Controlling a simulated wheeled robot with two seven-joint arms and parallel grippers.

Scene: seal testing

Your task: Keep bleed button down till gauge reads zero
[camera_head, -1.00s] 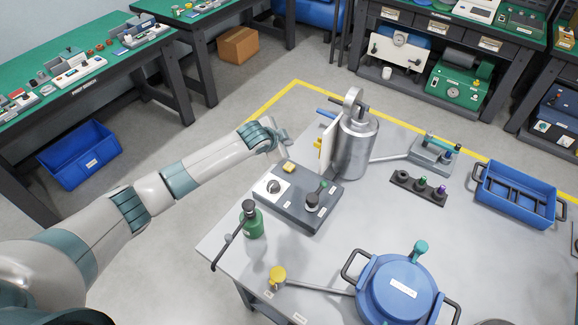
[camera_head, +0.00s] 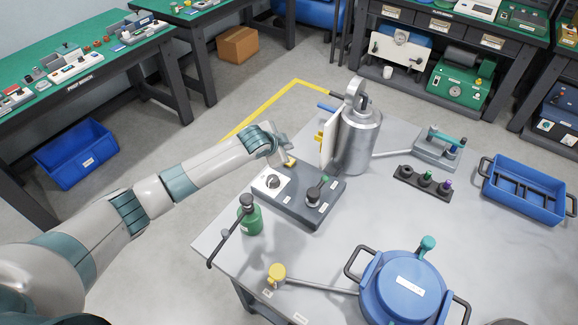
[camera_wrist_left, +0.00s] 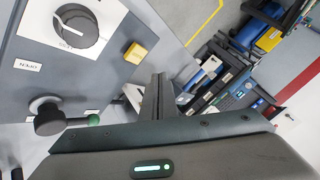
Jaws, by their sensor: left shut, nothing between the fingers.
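A grey control box (camera_head: 300,210) stands on the table with a small yellow button (camera_head: 291,161) at its far edge; the button also shows in the left wrist view (camera_wrist_left: 135,53). My left gripper (camera_head: 287,157) is shut and empty, its fingertips right by the button. In the left wrist view the closed fingers (camera_wrist_left: 158,92) lie just to the lower right of the button. I cannot tell whether they touch it. No gauge reading is visible; a white panel (camera_head: 329,143) beside the metal cylinder is seen almost edge-on. My right gripper is not in view.
A black dial (camera_head: 272,182) and a black valve knob (camera_head: 313,196) sit on the box. The metal cylinder (camera_head: 358,145) stands close behind. A green bottle (camera_head: 250,220), blue pot (camera_head: 402,293) and blue tray (camera_head: 525,195) are also on the table.

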